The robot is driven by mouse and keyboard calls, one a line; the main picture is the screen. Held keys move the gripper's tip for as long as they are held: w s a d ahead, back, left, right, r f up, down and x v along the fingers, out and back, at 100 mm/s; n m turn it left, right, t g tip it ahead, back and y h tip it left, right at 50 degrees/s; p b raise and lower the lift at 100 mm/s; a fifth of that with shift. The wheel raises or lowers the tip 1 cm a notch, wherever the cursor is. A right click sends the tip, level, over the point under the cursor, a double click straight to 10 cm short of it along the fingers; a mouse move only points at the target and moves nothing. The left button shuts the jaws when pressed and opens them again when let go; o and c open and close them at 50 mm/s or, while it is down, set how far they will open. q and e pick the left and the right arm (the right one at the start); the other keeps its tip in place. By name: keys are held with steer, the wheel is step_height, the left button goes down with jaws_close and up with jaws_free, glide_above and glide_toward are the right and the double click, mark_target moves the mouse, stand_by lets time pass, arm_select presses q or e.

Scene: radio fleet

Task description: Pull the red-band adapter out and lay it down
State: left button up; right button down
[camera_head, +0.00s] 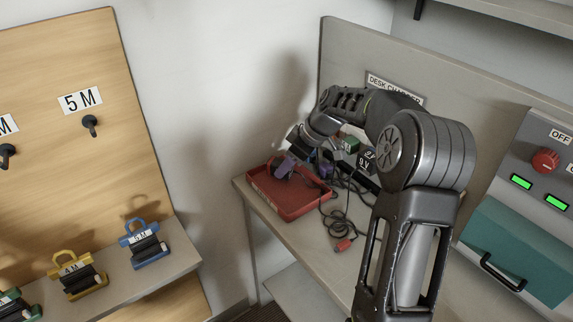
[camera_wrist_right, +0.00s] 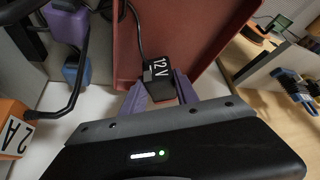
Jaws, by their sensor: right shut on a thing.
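My right gripper (camera_head: 287,164) reaches down at the left end of the desk, over the red tray (camera_head: 305,208). In the right wrist view its purple fingers (camera_wrist_right: 160,92) are shut on a black adapter (camera_wrist_right: 158,68) marked 12 V. A dark cable runs up from this adapter. A little red shows at its edge, but I cannot tell clearly whether it is a band. The tray (camera_wrist_right: 185,22) lies just behind it in that view; I cannot tell whether the adapter touches it. My left gripper is not in view.
Other adapters, one marked 9 V (camera_head: 367,161), and tangled cables crowd the desk right of the tray. A red plug (camera_head: 344,244) lies near the front edge. A teal box (camera_head: 520,250) stands further right. In the wrist view, an orange 2A block (camera_wrist_right: 14,130) is at left.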

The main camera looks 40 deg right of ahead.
steer(key=shift+f+b, duration=0.55)
steer(key=shift+f, duration=0.4)
steer(key=c, duration=0.9)
jaws_free()
steer(key=shift+o, duration=0.2)
steer(key=v, duration=0.8)
